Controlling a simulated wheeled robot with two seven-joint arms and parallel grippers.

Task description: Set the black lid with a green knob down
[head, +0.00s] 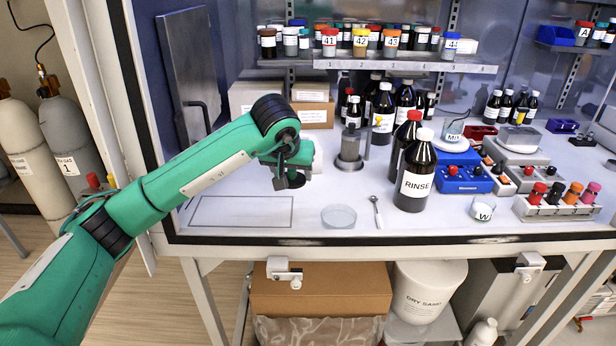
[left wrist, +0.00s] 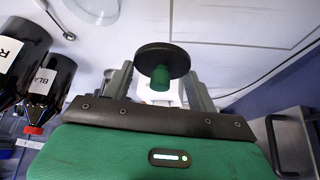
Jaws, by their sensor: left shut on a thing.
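The black lid (left wrist: 168,55) with its green knob (left wrist: 160,78) shows in the left wrist view, in front of my left gripper (left wrist: 160,80). The knob lies between the two grey fingers, and the gripper is shut on the lid. In the head view my left gripper (head: 290,178) is over the left part of the white bench, with a dark shadow below it. There the lid is hard to tell from the dark gripper parts. Whether the lid touches the bench cannot be told. My right gripper is not in view.
A thin outlined rectangle (head: 230,211) marks the bench at left and looks empty. A glass dish (head: 338,216), a spoon (head: 376,210) and the RINSE bottle (head: 415,175) stand to the right. A metal stand (head: 350,150) and boxes (head: 312,108) are behind.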

